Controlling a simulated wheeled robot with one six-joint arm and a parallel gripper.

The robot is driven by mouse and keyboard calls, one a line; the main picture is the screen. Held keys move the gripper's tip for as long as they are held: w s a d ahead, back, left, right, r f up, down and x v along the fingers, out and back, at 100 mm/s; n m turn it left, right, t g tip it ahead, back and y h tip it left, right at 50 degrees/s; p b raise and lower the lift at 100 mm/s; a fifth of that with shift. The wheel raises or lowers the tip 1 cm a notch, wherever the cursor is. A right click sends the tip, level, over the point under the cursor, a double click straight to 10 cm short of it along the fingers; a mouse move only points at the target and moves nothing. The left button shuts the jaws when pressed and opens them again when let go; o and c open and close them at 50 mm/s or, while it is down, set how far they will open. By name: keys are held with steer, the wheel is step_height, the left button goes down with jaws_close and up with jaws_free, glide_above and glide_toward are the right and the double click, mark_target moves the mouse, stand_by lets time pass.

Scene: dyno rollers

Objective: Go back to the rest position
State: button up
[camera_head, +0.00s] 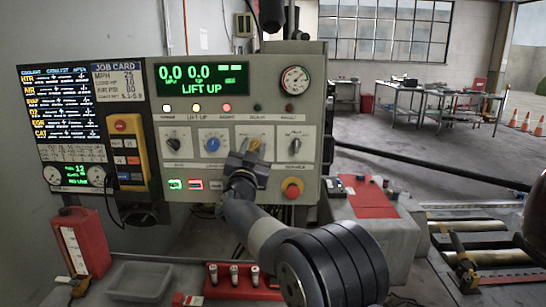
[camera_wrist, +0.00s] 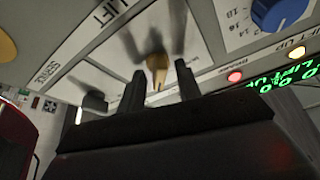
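My gripper (camera_head: 247,158) is in front of the control panel (camera_head: 222,101), at the lift knob in its middle row. In the wrist view, my gripper's two dark fingers (camera_wrist: 160,76) stand apart. A yellow knob (camera_wrist: 157,66) shows in the gap between them, and no finger clearly presses on it. In the head view the yellow knob (camera_head: 254,145) is partly hidden by my gripper. The panel's green display (camera_head: 201,79) reads 0.0, 0.0 and LIFT UP. My arm reaches up from the lower right.
A red emergency button (camera_head: 292,188) and blue dial (camera_head: 212,142) flank my gripper. Below stand a red jug (camera_head: 80,240), a grey tray (camera_head: 139,281) and a red rack (camera_head: 245,283). A cart with a red mat (camera_head: 368,199) is at right. Open floor lies beyond.

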steer(key=n+y, duration=0.2)
steer(key=n, duration=0.1)
steer(key=n+y+p, duration=0.1)
steer(key=n, duration=0.3)
steer(key=shift+d+r+y, duration=0.1)
steer(key=shift+r+y, duration=0.05)
steer(key=shift+y, duration=0.25)
steer(key=shift+n, duration=0.7)
steer(key=shift+s+f+y, duration=0.1)
steer(key=shift+f+y, duration=0.1)
steer(key=shift+y, duration=0.2)
